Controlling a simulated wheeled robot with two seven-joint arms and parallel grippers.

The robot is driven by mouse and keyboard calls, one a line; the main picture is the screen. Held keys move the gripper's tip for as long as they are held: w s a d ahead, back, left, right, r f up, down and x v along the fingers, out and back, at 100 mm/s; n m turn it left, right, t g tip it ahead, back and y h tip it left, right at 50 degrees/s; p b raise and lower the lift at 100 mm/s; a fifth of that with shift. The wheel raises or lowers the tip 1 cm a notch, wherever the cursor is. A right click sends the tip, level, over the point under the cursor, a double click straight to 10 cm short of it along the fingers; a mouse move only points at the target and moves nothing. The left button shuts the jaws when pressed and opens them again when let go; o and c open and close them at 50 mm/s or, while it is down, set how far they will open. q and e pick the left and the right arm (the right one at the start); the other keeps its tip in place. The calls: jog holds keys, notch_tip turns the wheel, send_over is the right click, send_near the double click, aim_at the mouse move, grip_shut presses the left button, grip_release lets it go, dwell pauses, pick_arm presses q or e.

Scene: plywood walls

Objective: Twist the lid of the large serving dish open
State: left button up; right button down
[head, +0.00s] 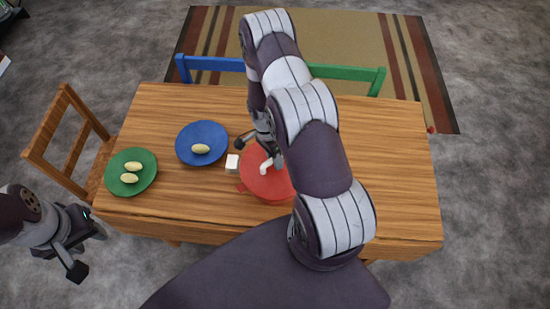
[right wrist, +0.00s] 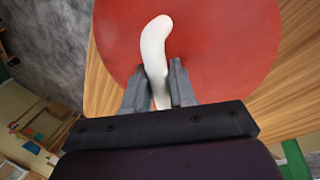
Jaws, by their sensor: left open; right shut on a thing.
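The large serving dish has a red round lid (head: 265,182) and sits near the middle of the wooden table. The lid also fills much of the right wrist view (right wrist: 210,40). A curved white handle (right wrist: 154,50) stands on the lid. My right gripper (right wrist: 157,85) is shut on the white handle, with a finger on each side of it. In the head view my right arm hides part of the lid. My left gripper (head: 88,252) is open and empty, off the table's front left corner.
On the wooden table (head: 400,180), a blue plate (head: 190,135) holds one pale oval item and a green plate (head: 125,183) holds several such items or two. Chairs stand left and behind. The table's right side is clear.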

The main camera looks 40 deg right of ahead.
jog(key=c, duration=0.8)
grip_release()
jog(key=shift+c, duration=0.2)
